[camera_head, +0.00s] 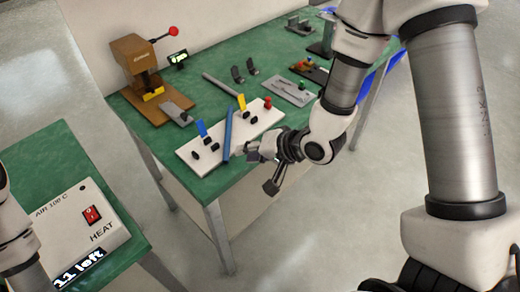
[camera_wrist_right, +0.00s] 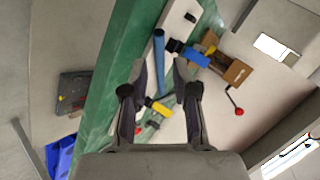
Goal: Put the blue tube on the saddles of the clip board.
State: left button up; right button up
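The clip board (camera_head: 187,156) is a long white board on the green table, with black saddles (camera_head: 212,141) and blue, yellow and red parts standing on it. The blue tube (camera_head: 227,135) shows across the middle of the board; I cannot tell whether it touches it. In the right wrist view the blue tube (camera_wrist_right: 159,60) appears between my fingertips, with clear gaps on both sides. My right gripper (camera_head: 262,168) is open beside the board's front edge, right of the tube. Only part of my left arm shows at the left edge; its gripper is out of view.
A brown press (camera_head: 135,58) with a red-knobbed lever stands at the back left. A grey bar (camera_head: 221,86) lies behind the board. A grey plate fixture (camera_head: 290,92) is to the right. A white heater box (camera_head: 85,225) sits on a separate green table at left.

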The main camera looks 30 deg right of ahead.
jog(key=p+v, duration=0.5)
jog(key=p, duration=0.3)
jog(key=s+d+f+n+g+h, duration=0.2)
jog(key=s+f+n+g+h, duration=0.1)
jog(key=s+f, duration=0.6)
jog(key=s+d+f+n+g+h, duration=0.2)
jog(key=s+f+g, duration=0.3)
jog(key=s+f, duration=0.5)
jog(key=shift+s+d+f+n+h, duration=0.3)
jog(key=shift+f+n+h, duration=0.1)
jog(key=shift+n, duration=0.4)
jog(key=shift+w, duration=0.1)
